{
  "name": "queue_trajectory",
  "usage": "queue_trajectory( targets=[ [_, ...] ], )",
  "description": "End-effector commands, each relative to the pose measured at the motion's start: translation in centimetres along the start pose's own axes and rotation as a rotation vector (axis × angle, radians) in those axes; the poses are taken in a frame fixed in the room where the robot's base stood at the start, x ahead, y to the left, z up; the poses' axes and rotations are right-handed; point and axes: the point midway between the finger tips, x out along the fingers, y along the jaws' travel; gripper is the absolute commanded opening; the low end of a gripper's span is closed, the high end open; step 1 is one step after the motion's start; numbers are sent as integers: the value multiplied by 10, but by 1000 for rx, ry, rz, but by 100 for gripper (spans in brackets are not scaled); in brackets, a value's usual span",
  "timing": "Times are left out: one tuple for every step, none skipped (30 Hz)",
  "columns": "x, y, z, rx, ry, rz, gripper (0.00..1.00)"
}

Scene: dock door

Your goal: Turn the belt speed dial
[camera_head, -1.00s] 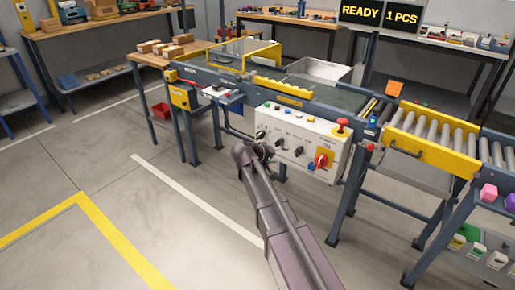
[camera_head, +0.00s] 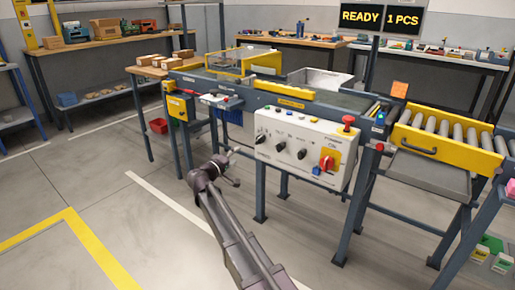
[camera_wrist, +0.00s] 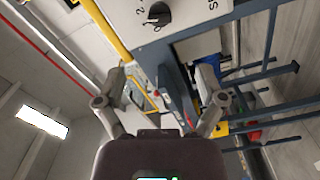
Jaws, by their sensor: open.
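The white control panel (camera_head: 291,146) hangs on the front of the conveyor in the head view. It carries several black knobs, among them a left knob (camera_head: 261,138), and a red-and-yellow rotary switch (camera_head: 327,162). In the wrist view one black knob (camera_wrist: 157,15) with a white pointer shows at the top on a white panel corner (camera_wrist: 180,12). My gripper (camera_head: 232,166) is left of the panel and apart from it. Its fingers are spread and empty in the wrist view (camera_wrist: 165,85).
A red emergency button (camera_head: 348,120) sticks up at the panel's top right. The conveyor's blue legs (camera_head: 261,194) stand below. A yellow roller gate with a handle (camera_head: 440,150) is at the right. The floor in front is clear. A screen (camera_head: 381,18) reads "READY 1 PCS".

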Motion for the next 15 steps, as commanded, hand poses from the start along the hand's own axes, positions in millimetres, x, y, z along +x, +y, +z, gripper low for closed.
queue_trajectory(
  targets=[
    [0,0,-1,0,2,1,89],
    [0,0,-1,0,2,2,89],
    [0,0,-1,0,2,2,89],
    [0,0,-1,0,2,2,89],
    [0,0,-1,0,2,1,89],
    [0,0,-1,0,1,1,89],
    [0,0,-1,0,1,1,89],
    [0,0,0,0,1,1,89],
    [0,0,0,0,1,1,89],
    [0,0,0,0,1,1,89],
    [0,0,0,0,1,1,89],
    [1,0,0,0,0,1,89],
    [2,0,0,0,0,1,89],
    [3,0,0,0,0,1,89],
    [5,0,0,0,0,1,89]
  ],
)
